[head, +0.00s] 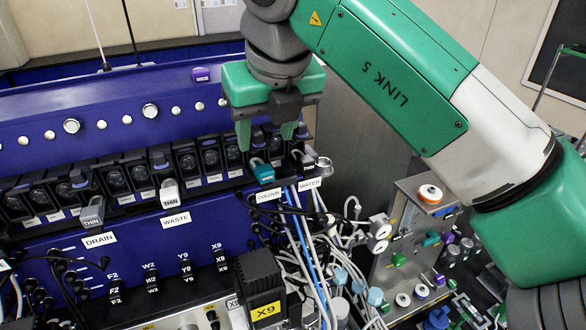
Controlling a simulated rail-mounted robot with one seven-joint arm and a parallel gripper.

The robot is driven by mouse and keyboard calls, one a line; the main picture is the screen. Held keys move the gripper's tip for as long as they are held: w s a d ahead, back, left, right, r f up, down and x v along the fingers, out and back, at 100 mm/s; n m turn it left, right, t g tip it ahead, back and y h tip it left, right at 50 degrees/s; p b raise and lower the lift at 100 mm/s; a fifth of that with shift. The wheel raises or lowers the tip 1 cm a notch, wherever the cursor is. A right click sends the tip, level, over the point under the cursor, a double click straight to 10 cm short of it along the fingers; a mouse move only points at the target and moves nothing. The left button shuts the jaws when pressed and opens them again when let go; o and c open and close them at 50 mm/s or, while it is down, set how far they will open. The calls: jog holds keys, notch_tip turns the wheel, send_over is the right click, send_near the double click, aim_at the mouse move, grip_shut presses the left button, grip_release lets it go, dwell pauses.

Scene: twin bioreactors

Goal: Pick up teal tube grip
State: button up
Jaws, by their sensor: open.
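The teal tube grip (262,172) sits on the front of the blue bioreactor panel, just above the COLOUR label. My gripper (266,138) comes down from above with its two green fingers apart. The left finger tip is just above and left of the teal grip, and the right finger is up and to its right. The gap to the grip in depth is hard to judge. Nothing shows between the fingers except part of the panel and the grip's upper end.
Grey grip (92,212) at DRAIN, white grip (169,193) at WASTE and a grey one (323,165) near WATER stand along the same row. Blue and white tubes (300,225) hang below. A black X9 block (262,280) stands in front. A metal panel (395,260) with coloured fittings is at right.

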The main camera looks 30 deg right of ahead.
aim_at(264, 167)
jog(key=x, duration=0.2)
jog(key=shift+w+a+f+p, duration=0.1)
jog(key=shift+a+f+p, duration=0.05)
jog(key=shift+f+p, duration=0.15)
jog(key=shift+d+p+x, duration=0.15)
jog(key=shift+p+x, duration=0.35)
jog(key=shift+x, duration=0.8)
jog(key=shift+d+p+x, duration=0.15)
jog(key=shift+p+x, duration=0.35)
jog(key=shift+x, duration=0.85)
jog(key=c, duration=1.1)
